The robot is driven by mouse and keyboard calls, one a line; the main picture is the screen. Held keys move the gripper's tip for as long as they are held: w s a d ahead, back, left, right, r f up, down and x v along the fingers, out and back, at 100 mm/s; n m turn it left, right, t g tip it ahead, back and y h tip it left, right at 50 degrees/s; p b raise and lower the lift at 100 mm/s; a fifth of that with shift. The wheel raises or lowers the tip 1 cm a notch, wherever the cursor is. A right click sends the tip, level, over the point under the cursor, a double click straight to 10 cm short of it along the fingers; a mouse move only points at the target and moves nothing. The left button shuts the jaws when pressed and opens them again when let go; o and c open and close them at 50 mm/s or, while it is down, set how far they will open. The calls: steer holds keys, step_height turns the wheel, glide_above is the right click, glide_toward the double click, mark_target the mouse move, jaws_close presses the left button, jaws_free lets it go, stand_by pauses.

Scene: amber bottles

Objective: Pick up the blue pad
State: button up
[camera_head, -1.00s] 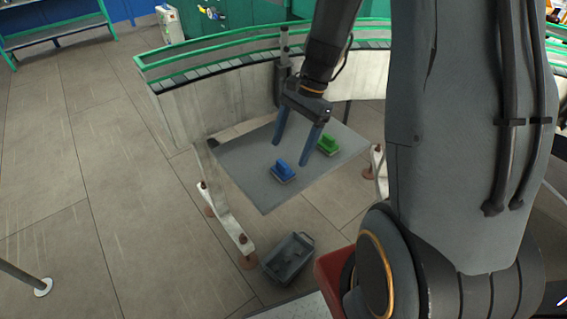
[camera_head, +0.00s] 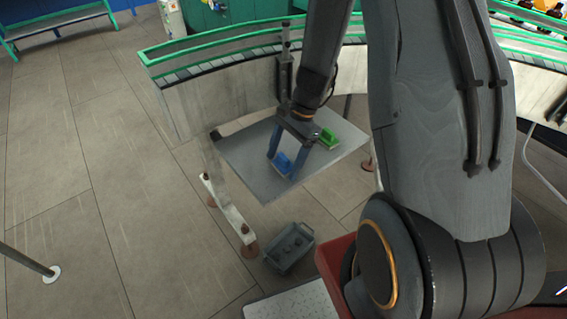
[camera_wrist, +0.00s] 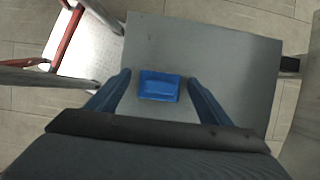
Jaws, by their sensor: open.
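The blue pad (camera_head: 284,164) lies on the grey table top (camera_head: 245,160), partly hidden by my fingers in the head view. In the wrist view the blue pad (camera_wrist: 159,86) shows whole, between my two blue fingers with a gap on each side. My gripper (camera_head: 282,164) is open and points down at the pad; in the wrist view my gripper (camera_wrist: 158,80) has its fingers spread to the left and right of it. I cannot tell whether the fingertips touch the table.
A green pad (camera_head: 328,138) lies on the same table top, just right of my gripper in the head view. A grey bin (camera_head: 289,249) stands on the floor below. A curved conveyor with green rails (camera_head: 215,50) runs behind the table.

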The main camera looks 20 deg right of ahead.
mark_target(283, 156)
steer(key=c, duration=1.1)
steer(key=shift+r, duration=0.1)
steer(key=shift+r+b, duration=0.9)
steer(key=shift+r, duration=4.05)
